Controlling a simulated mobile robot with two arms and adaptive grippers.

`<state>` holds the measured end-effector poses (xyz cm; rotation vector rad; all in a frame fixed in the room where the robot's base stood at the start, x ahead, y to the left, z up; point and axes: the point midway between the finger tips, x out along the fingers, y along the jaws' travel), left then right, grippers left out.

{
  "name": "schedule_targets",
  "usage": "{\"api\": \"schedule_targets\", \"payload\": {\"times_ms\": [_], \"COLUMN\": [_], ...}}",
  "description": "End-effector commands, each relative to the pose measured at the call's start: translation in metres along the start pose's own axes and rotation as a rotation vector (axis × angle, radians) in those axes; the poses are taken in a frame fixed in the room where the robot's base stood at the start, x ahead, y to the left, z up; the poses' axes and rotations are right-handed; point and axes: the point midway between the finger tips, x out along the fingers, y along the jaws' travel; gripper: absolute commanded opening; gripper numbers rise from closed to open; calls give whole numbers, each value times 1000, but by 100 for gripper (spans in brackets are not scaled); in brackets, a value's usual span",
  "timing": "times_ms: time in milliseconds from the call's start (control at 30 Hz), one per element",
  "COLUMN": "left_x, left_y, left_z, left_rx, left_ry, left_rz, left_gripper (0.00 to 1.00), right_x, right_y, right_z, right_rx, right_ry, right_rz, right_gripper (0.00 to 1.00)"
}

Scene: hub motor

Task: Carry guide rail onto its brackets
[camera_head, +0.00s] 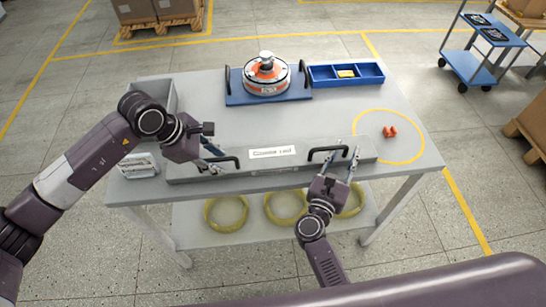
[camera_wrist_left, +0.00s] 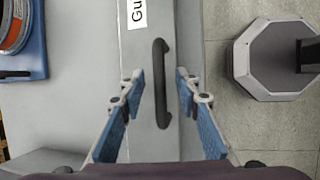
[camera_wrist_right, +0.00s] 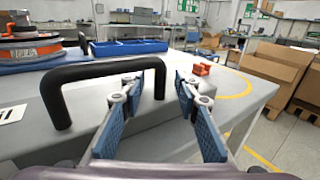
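The guide rail (camera_head: 290,165) is a long grey bar with a white label and two black handles, lying along the table's near edge. My left gripper (camera_head: 213,158) is open at the left handle (camera_head: 222,158); in the left wrist view that handle (camera_wrist_left: 161,85) shows between the spread fingers, with no visible grip. My right gripper (camera_head: 345,152) is open at the right handle (camera_head: 326,150). In the right wrist view one leg of this handle (camera_wrist_right: 160,85) shows between the fingertips. I cannot make out the brackets.
The grey table (camera_head: 215,115) carries a blue-based orange-and-white motor (camera_head: 267,77), a blue divided tray (camera_head: 346,75), a grey bin (camera_head: 160,90) and a small red part (camera_head: 390,131) inside a yellow circle. Yellow rings (camera_head: 226,212) lie on the lower shelf. The table's middle is clear.

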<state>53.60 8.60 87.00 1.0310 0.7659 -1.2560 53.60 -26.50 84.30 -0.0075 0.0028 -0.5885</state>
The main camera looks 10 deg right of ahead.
Motion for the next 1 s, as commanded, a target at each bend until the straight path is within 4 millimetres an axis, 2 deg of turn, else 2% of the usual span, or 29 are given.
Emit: {"api": "schedule_targets", "payload": {"times_ms": [200, 500, 1000], "left_x": [0, 0, 0], "left_y": [0, 0, 0], "left_z": [0, 0, 0], "left_rx": [0, 0, 0], "left_ry": [0, 0, 0], "left_rz": [0, 0, 1], "left_gripper": [30, 0, 0], "right_x": [0, 0, 0], "right_y": [0, 0, 0], "right_z": [0, 0, 0], "right_rx": [0, 0, 0], "right_ry": [0, 0, 0], "right_rz": [0, 1, 1], "right_gripper": [30, 0, 0]}}
